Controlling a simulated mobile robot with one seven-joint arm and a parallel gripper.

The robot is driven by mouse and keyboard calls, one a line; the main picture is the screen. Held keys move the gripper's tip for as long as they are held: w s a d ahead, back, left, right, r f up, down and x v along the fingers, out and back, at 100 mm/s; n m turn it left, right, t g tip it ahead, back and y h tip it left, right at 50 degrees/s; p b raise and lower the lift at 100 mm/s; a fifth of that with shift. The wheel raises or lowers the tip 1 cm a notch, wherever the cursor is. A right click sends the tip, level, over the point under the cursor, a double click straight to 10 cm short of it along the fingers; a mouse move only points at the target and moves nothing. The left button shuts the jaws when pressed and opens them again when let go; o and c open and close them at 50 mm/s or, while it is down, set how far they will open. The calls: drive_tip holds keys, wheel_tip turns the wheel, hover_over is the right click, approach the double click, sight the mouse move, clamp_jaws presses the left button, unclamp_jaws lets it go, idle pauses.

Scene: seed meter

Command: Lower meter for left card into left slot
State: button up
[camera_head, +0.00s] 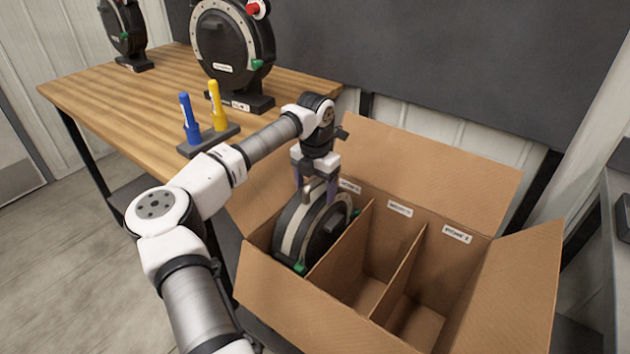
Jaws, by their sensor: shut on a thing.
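The held seed meter (309,232) is a round black housing with a pale ring and green tabs. It sits upright and slightly tilted in the left slot of the open cardboard box (290,306), its lower part below the box's front wall. My gripper (317,192) is shut on the top of the meter from above. The middle slot (368,294) and right slot (415,318) are empty. A white label, the left card (349,187), shows on the back wall behind the meter, partly hidden. Whether the meter touches the slot floor is hidden.
Two more seed meters stand on the wooden table (110,103): one near (232,50), one far left (124,30). A dark stand (208,140) holds a blue marker (189,118) and a yellow one (216,106). The box flaps are folded outward.

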sight(315, 193)
wheel_tip(315, 193, down, 14)
drive_tip(key=b, duration=0.7)
drive_tip(key=shift+r, duration=0.2)
drive_tip(key=shift+f+b, duration=0.3)
drive_tip(key=shift+f, duration=0.3)
idle(0.8)
drive_tip(key=o, duration=2)
drive_tip(key=shift+o, duration=0.4)
drive_tip(key=shift+s+f, duration=0.1)
drive_tip(key=shift+f, duration=0.2)
drive_tip(key=shift+r+p, duration=3.75)
drive_tip(key=shift+r, duration=2.45)
